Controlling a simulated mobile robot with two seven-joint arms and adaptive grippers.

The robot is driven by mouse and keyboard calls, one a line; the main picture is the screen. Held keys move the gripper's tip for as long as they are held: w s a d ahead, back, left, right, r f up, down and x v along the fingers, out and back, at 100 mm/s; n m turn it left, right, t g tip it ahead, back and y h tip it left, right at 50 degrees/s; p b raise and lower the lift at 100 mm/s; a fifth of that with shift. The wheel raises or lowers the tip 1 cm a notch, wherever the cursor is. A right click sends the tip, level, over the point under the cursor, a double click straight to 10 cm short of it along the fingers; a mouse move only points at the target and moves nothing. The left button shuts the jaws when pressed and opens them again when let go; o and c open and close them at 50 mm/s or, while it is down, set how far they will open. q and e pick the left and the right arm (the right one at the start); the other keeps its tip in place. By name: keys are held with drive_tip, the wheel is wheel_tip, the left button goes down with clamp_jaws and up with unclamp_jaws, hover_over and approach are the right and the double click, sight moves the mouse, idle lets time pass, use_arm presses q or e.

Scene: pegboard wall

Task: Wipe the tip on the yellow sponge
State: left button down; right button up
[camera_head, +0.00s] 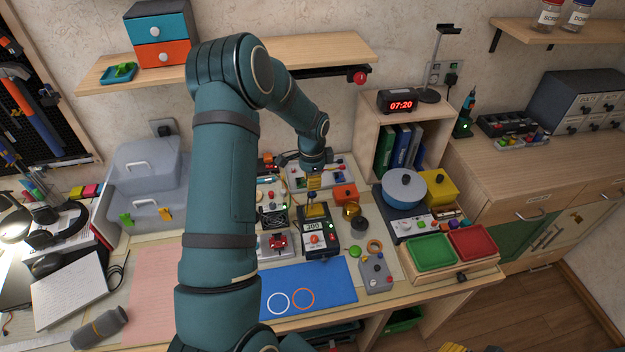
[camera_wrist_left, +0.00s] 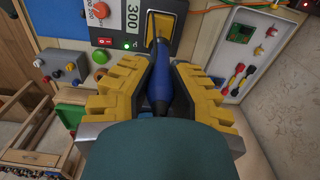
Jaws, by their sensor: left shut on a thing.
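My left gripper (camera_head: 314,181) points down above the soldering station (camera_head: 319,246), whose display reads 300. In the left wrist view its yellow fingers (camera_wrist_left: 161,82) are shut on the blue handle of a soldering iron (camera_wrist_left: 163,92). The iron also shows in the head view (camera_head: 311,197), under the fingers. Yellow parts, likely my right gripper (camera_head: 455,348), just show at the bottom edge.
A blue mat (camera_head: 335,280) lies in front of the station. A blue pot (camera_head: 404,188) is further right. A shelf (camera_head: 330,50) hangs behind my arm.

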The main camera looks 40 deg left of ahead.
use_arm(q)
drive_tip(key=shift+r+p, duration=1.45)
drive_tip(key=shift+r, duration=1.05)
